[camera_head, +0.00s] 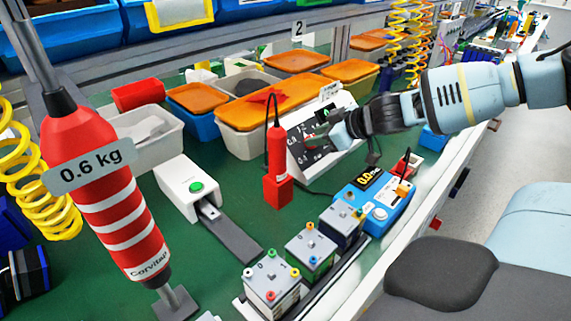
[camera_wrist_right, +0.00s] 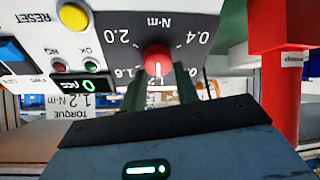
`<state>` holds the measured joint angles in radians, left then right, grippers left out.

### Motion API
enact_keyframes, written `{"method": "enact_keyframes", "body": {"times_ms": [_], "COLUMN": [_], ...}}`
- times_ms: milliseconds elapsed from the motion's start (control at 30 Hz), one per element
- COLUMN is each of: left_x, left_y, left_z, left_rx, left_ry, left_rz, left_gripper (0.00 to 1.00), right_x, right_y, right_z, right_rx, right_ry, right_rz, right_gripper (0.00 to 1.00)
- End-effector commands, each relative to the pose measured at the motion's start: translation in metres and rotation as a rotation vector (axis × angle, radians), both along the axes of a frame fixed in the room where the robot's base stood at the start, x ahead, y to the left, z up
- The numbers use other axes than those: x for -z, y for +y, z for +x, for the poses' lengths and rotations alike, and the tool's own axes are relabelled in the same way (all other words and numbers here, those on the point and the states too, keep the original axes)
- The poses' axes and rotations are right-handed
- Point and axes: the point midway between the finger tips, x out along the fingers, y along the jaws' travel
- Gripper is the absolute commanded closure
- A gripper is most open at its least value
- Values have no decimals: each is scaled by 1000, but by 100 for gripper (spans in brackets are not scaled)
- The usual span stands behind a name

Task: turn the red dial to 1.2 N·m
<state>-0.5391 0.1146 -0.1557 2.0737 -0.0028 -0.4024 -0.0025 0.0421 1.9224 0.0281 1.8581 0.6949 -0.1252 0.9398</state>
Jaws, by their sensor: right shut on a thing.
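The red dial (camera_wrist_right: 157,58) sits on a dark scale plate marked N·m in the right wrist view, which shows the panel upside down. The numbers 0.4, 2.0 and 1.6 are readable. A white mark on the dial's lower side points down in the picture, right of 1.6; the number there is partly hidden. My right gripper (camera_wrist_right: 160,85) is shut on the dial, one finger on each side. In the head view my right gripper (camera_head: 342,133) reaches the tilted panel (camera_head: 312,160) and hides the dial. My left gripper is not in view.
The panel has a yellow reset button (camera_wrist_right: 74,17), and a label reading TORQUE 1.2 N·m (camera_wrist_right: 72,104). A red tool (camera_head: 277,155) stands beside the panel. A blue meter (camera_head: 374,203) and several terminal blocks stand in front. A red 0.6 kg driver (camera_head: 103,195) hangs left.

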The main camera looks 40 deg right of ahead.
Motion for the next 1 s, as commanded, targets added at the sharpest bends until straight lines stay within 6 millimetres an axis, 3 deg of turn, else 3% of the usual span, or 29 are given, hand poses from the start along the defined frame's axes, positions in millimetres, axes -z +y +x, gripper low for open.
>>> {"method": "enact_keyframes", "body": {"times_ms": [33, 700, 733, 767, 1000], "left_x": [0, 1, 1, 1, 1], "left_y": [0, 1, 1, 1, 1], "left_z": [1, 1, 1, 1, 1], "left_rx": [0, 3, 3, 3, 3], "left_ry": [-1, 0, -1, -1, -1], "left_rz": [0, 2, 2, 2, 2], "left_gripper": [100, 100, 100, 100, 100], "right_x": [8, 10, 11, 10, 7], "right_y": [6, 6, 6, 6, 5], "right_z": [-5, -6, -6, -6, -5], "right_rx": [3, 44, 44, 44, 44], "right_ry": [18, 26, 26, 26, 19], "right_rz": [27, 67, 67, 67, 63], "right_gripper": [92, 92, 66, 62, 59]}}
